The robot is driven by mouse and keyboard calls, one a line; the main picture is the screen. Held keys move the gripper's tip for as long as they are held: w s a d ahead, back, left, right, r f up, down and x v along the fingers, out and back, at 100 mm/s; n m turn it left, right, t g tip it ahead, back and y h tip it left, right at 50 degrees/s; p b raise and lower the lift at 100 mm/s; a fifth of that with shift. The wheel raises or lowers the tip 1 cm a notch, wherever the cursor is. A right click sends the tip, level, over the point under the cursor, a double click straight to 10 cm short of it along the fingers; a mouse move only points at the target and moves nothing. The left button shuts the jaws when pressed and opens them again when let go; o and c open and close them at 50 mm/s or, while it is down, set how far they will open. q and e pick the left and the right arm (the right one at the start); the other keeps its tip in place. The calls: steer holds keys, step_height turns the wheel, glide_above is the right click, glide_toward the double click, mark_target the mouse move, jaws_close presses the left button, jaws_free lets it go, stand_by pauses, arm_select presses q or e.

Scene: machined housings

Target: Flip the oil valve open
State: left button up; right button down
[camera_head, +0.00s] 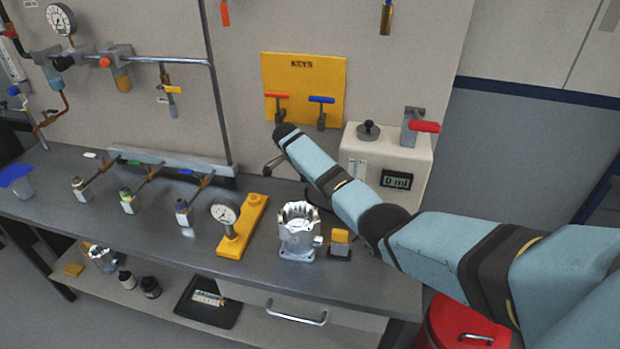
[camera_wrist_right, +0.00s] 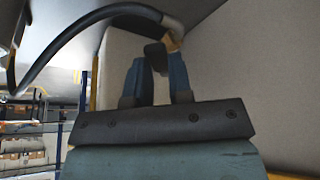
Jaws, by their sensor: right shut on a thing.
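A cream dispenser box (camera_head: 358,153) with a display (camera_head: 396,180) reading 0 ml stands on the bench. A grey valve body with a red lever (camera_head: 425,127) sits on its top right; I cannot tell for certain that this is the oil valve. The lever sticks out to the right. My right arm crosses in front of the box, and its fingertips cannot be made out in the head view. In the right wrist view my right gripper (camera_wrist_right: 156,72) is shut on a small dark grey part (camera_wrist_right: 154,52), close to a brass fitting (camera_wrist_right: 172,40). My left gripper is out of view.
A machined housing (camera_head: 298,240) and a yellow gauge stand (camera_head: 243,233) stand on the bench (camera_head: 150,228) below my arm. A yellow KEYS board (camera_head: 303,84) hangs behind. A black hose (camera_wrist_right: 75,42) curves close beside the right gripper. A red bin (camera_head: 462,325) stands at lower right.

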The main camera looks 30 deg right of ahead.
steer(key=shift+w+f+m+g+b, duration=0.25)
steer(key=shift+w+m+g+b, duration=0.2)
steer(key=shift+m+b, duration=0.4)
steer(key=shift+w+d+r+m+g+y+b, duration=0.15)
steer(key=shift+w+m+g+b, duration=0.25)
steer(key=shift+m+b, duration=0.75)
steer(key=shift+w+d+r+m+g+y+b, duration=0.2)
steer(key=shift+w+m+b, duration=0.45)
steer(key=shift+b, duration=0.75)
steer(key=shift+s+f+m, duration=0.15)
steer(key=shift+m, duration=0.1)
steer(key=c, duration=1)
jaws_free()
steer(key=shift+d, duration=0.1)
steer(key=shift+c, duration=0.2)
